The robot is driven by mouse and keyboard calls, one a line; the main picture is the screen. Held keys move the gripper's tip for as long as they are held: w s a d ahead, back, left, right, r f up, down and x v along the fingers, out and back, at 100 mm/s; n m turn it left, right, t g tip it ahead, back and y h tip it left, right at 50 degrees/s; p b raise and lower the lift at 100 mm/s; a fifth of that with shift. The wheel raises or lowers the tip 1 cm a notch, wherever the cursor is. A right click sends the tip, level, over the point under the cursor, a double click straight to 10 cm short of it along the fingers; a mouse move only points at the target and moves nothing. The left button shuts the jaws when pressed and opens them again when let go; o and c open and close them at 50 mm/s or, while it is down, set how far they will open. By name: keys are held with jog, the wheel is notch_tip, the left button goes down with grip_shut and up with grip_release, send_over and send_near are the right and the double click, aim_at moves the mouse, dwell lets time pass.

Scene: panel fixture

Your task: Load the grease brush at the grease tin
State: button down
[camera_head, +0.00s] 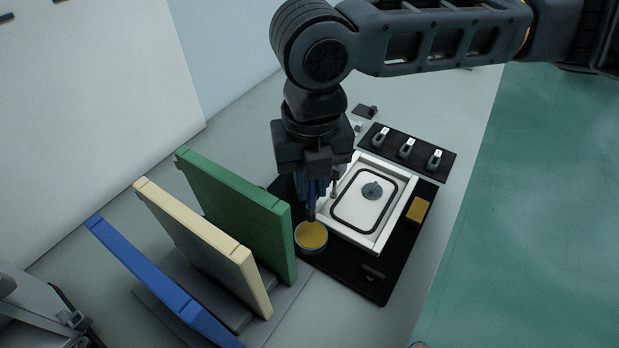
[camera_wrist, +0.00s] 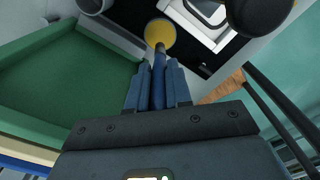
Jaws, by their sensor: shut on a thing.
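The grease tin (camera_head: 311,236) is a round grey tin with yellow grease, on the dark mat left of the white tray. It also shows at the top of the wrist view (camera_wrist: 160,32). My gripper (camera_head: 316,188) is shut on the grease brush (camera_wrist: 158,72), which has a blue handle and a dark lower end and points down. In the wrist view the brush's tip overlaps the near edge of the grease. In the head view its lower end (camera_head: 311,212) is at the tin's far edge. I cannot tell whether the tip touches the grease.
Green (camera_head: 240,215), cream (camera_head: 205,245) and blue (camera_head: 155,280) upright panels stand close on the left. A white tray (camera_head: 378,238) with a black ring seal is on the right, with a yellow block (camera_head: 418,209) beside it. A black strip (camera_head: 437,168) with clips lies behind.

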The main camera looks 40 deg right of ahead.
aim_at(312, 206)
jog(key=shift+f+b, duration=2.35)
jog(key=shift+b, duration=0.65)
jog(key=shift+f, duration=0.45)
jog(key=shift+s+f+p, duration=0.1)
jog(key=shift+f+p, duration=0.05)
jog(key=shift+p, duration=0.9)
dwell(2.2)
notch_tip(312, 206, up, 5)
jog(key=p, duration=0.8)
jog(key=shift+r, duration=0.2)
jog(key=shift+r+p, duration=0.95)
jog(key=shift+p, duration=0.05)
